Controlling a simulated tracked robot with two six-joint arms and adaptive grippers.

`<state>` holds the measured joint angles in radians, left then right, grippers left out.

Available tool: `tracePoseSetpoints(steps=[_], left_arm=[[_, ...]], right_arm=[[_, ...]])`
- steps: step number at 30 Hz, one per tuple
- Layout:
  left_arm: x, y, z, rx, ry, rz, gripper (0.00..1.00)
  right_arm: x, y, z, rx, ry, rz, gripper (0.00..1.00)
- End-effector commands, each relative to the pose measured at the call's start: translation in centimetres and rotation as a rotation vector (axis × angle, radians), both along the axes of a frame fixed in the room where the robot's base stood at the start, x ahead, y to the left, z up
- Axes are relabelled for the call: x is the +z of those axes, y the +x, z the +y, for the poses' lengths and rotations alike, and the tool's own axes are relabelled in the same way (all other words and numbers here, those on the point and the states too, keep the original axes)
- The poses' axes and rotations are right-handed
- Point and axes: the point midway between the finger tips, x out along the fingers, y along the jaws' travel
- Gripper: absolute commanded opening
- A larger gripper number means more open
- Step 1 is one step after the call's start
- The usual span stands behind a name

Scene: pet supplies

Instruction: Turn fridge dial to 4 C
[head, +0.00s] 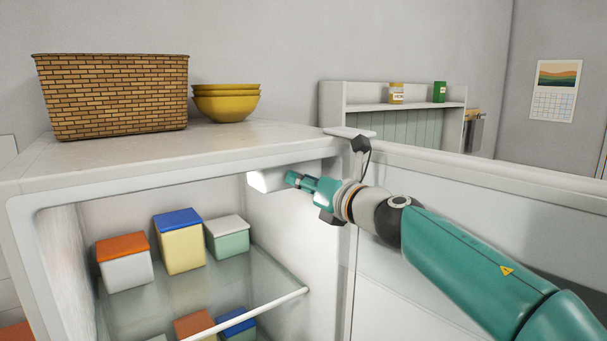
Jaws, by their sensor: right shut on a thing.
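The fridge (150,162) stands open in the head view, its door (480,185) swung out to the right. A bright white housing (260,182) sits high on the inner right wall. My right gripper (293,179) reaches in from the right, just under the fridge top, with its fingertips against the housing. It is shut on the dial there. The gripper covers the dial, so its marks and setting cannot be read. My left gripper is not in view.
A glass shelf (190,311) holds lidded tubs: orange-lidded (124,262), blue-lidded (180,242) and white-lidded (228,237). More tubs stand below. A wicker basket (112,95) and yellow bowls (227,103) stand on top. My right arm crosses in front of the door.

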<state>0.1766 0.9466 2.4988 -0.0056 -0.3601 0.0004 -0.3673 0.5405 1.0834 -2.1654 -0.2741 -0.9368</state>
Motion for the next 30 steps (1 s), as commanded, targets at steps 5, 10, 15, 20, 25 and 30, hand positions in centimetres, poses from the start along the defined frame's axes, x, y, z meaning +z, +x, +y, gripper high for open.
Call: tracePoseSetpoints(steps=[5, 10, 15, 20, 25, 30], left_arm=[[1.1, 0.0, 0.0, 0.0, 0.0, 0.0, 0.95], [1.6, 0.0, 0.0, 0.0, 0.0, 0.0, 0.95], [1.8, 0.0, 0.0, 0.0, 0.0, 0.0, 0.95], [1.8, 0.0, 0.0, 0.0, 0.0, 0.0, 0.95], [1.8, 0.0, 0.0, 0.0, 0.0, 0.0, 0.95], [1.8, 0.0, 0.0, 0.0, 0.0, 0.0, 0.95]], right_arm=[[0.2, 0.1, -0.1, -0.004, 0.1, 0.072, 0.0], [0.2, 0.1, -0.2, -0.003, 0.168, 0.119, 0.0], [0.1, 0.1, -0.2, -0.003, 0.204, 0.146, 0.0], [0.0, 0.1, -0.2, -0.005, 0.216, 0.154, 0.0], [0.1, 0.1, -0.2, -0.005, 0.216, 0.154, 0.0], [0.0, 0.1, -0.3, -0.006, 0.216, 0.152, 0.39]])
